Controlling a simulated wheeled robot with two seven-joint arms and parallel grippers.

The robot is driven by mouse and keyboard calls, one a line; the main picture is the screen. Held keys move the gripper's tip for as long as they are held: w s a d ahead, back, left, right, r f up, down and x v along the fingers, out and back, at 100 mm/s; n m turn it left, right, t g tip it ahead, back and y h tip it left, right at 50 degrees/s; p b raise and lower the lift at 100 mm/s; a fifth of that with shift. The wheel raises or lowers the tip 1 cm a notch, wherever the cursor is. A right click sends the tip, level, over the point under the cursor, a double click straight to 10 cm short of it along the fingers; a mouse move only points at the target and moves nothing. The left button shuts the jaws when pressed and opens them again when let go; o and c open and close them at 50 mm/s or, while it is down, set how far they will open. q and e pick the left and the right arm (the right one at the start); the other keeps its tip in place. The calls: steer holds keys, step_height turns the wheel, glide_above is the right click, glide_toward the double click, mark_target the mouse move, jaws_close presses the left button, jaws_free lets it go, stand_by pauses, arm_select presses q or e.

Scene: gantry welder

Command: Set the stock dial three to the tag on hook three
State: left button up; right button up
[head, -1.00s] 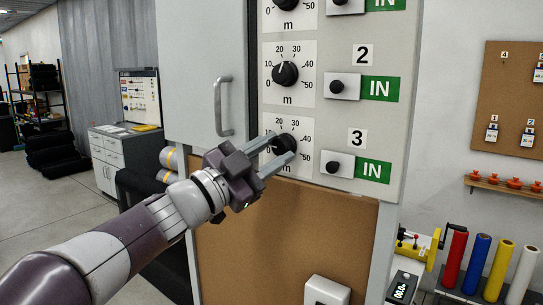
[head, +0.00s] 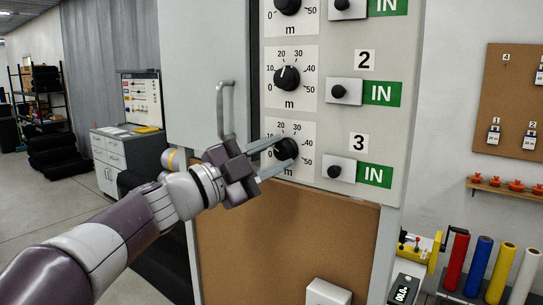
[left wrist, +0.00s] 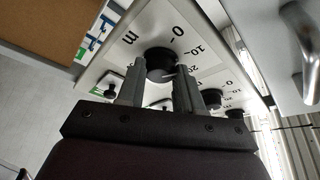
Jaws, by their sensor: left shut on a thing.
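Stock dial three (head: 286,149) is a black knob on a white plate marked 0 to 50 m, beside the sign "3" on the grey panel. My left gripper (head: 282,153) is shut on this knob, one finger above and one below. The knob also shows between the fingers in the left wrist view (left wrist: 160,62). A light mark on it seems to lie toward the 20 side; its exact reading is unclear. A tag (head: 539,77) hangs at the right edge, cut off; its hook number and writing cannot be read. My right gripper is not in view.
Dial two (head: 287,77) sits above, its pointer near 20. A black button (head: 334,171) and green IN sign (head: 374,175) are right of dial three. A vertical door handle (head: 225,110) stands close to my left wrist. Tags one (head: 493,136) and two (head: 529,141) hang on the corkboard.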

arm_select(q)
steer(key=o, duration=1)
steer(key=shift+o, duration=0.2)
steer(key=b+v, duration=0.4)
steer(key=v, duration=0.8)
steer(key=shift+s+a+b, duration=0.2)
steer(key=shift+b, duration=0.2)
